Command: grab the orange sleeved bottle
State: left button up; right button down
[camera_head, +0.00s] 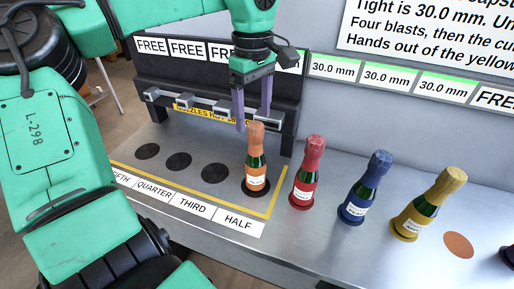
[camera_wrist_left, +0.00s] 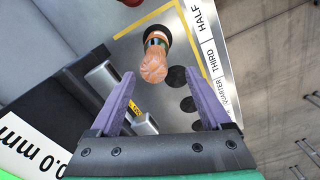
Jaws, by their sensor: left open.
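The orange sleeved bottle (camera_head: 256,160) stands upright on a dark round pad by the HALF label, inside the yellow line. My left gripper (camera_head: 252,118) points down just above and behind it, with its purple fingers apart and nothing between them. In the left wrist view the orange bottle (camera_wrist_left: 155,62) shows beyond the open fingertips (camera_wrist_left: 165,100), apart from them. My right gripper is not in view.
Red (camera_head: 307,172), blue (camera_head: 366,188) and gold (camera_head: 430,203) sleeved bottles stand in a row to the right. A dark nozzle rack (camera_head: 290,115) stands behind the left gripper. Empty dark pads (camera_head: 179,161) lie left of the orange bottle.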

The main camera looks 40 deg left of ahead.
aim_at(256, 139)
pick_arm(q)
jog(key=f, duration=0.3)
jog(key=shift+w+a, duration=0.1)
jog(key=shift+w, duration=0.25)
jog(key=f+p, duration=0.2)
jog(key=f, duration=0.1)
jog(key=shift+w, duration=0.35)
jog(key=shift+s+f, duration=0.2)
jog(key=shift+f, duration=1)
jog(key=shift+a, duration=0.1)
jog(key=c, duration=0.4)
grip_shut()
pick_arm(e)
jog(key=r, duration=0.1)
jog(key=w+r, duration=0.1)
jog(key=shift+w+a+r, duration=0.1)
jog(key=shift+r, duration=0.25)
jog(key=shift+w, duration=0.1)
